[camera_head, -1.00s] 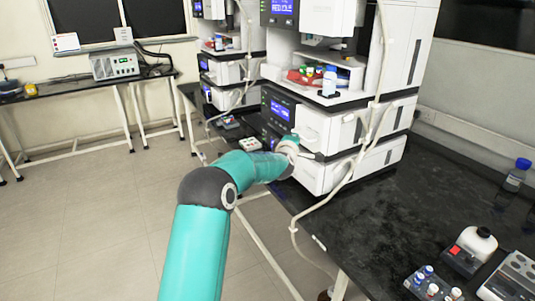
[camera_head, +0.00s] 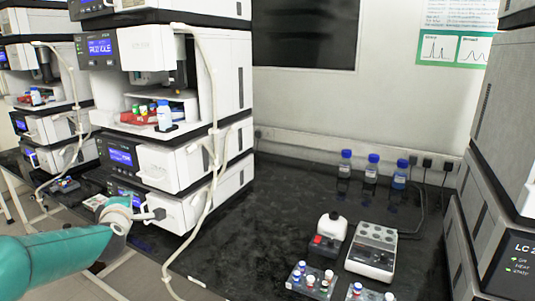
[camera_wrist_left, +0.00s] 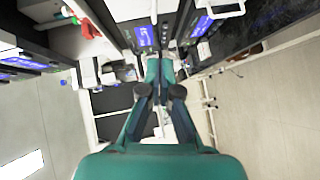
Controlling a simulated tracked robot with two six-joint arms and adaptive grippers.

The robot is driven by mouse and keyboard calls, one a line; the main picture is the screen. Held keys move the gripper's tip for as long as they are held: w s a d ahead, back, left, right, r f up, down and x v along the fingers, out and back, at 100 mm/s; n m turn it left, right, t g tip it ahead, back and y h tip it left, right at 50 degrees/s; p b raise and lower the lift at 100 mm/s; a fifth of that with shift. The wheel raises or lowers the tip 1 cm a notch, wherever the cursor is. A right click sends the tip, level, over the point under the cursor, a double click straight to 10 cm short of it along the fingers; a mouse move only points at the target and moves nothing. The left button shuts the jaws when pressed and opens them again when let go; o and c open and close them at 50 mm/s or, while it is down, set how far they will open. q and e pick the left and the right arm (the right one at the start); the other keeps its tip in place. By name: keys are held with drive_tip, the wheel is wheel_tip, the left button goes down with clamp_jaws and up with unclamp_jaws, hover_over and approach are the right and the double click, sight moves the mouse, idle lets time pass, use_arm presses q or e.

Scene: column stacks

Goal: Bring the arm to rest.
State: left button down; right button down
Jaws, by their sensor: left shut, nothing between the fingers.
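My left arm (camera_head: 60,255) comes in from the lower left of the head view, teal with a pale wrist. My left gripper (camera_head: 150,214) is at its end, small and partly hidden, in front of the lower units of the nearer column stack (camera_head: 185,160). I cannot tell from this view whether it touches the stack. In the left wrist view the left gripper (camera_wrist_left: 160,72) shows teal fingers with dark joints, closed together and empty. My right gripper is not in view.
The black bench (camera_head: 270,235) is largely clear in the middle. Blue-capped bottles (camera_head: 371,168) stand at the back wall. A grey instrument (camera_head: 500,200) bounds the right.

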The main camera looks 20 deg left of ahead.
use_arm(q)
drive_tip(key=w+d+f+m+g+h+p, duration=0.1)
drive_tip(key=d+f+m+h, duration=0.2)
drive_tip(key=d+f, duration=0.4)
drive_tip(key=w+d+f+m+g+h+p, duration=0.1)
drive_tip(key=d+f+m+h, duration=0.15)
drive_tip(key=d+f, duration=0.45)
drive_tip(key=s+d+f+m+g+h+p, duration=0.1)
drive_tip(key=s+d+f+m+h, duration=0.15)
drive_tip(key=d+f, duration=0.4)
drive_tip(key=s+d+f+m+g+h, duration=0.15)
drive_tip(key=d+f+m, duration=0.25)
drive_tip(key=f, duration=0.5)
drive_tip(key=s+d+f+m+g+h+p, duration=0.1)
drive_tip(key=s+d+f+m+g, duration=0.3)
drive_tip(key=s+d, duration=0.5)
drive_tip(key=s+d+f+m+g+h+p, duration=0.2)
drive_tip(key=s+d+f, duration=0.5)
drive_tip(key=s, duration=0.8)
drive_tip(key=d+m+g+h, duration=0.1)
drive_tip(key=d+m+g, duration=0.1)
drive_tip(key=d+m, duration=0.1)
drive_tip(key=shift+s, duration=0.3)
